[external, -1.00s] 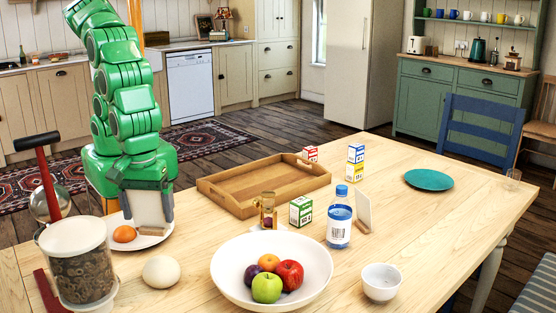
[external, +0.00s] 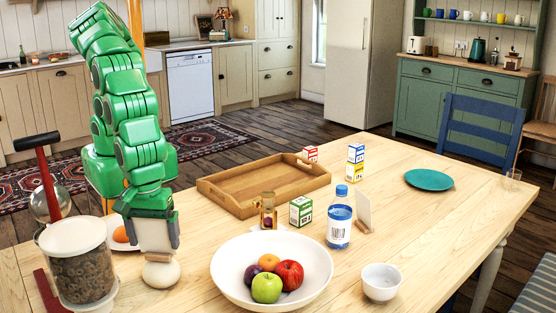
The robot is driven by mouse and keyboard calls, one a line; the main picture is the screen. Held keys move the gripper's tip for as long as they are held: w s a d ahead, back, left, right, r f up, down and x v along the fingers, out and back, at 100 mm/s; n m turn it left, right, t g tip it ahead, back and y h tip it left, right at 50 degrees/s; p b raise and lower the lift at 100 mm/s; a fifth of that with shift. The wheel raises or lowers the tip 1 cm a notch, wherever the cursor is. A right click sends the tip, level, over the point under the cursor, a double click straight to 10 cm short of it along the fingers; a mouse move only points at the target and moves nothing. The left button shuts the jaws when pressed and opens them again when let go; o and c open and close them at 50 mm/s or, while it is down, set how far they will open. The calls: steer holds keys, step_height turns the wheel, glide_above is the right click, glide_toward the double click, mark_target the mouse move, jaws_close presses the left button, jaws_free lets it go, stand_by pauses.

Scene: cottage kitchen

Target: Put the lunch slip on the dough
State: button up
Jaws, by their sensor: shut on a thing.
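The dough (external: 161,276) is a pale round ball on the table at the lower left. My gripper (external: 157,241) points down and is shut on the lunch slip (external: 155,240), a pale card with a wooden foot. The slip is upright, and its foot is directly over the top of the dough in this view. I cannot tell whether the foot touches the dough or hangs just above it. The writing on the slip cannot be read.
A jar (external: 73,265) with a white lid stands left of the dough. A plate with an orange (external: 121,234) is behind it, partly hidden by my gripper. A fruit bowl (external: 228,283) is to the right. A wooden tray (external: 225,200), small boxes and a bottle (external: 339,222) stand farther off.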

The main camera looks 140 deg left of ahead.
steer(key=shift+f, duration=0.15)
steer(key=o, duration=0.8)
steer(key=shift+c, duration=0.2)
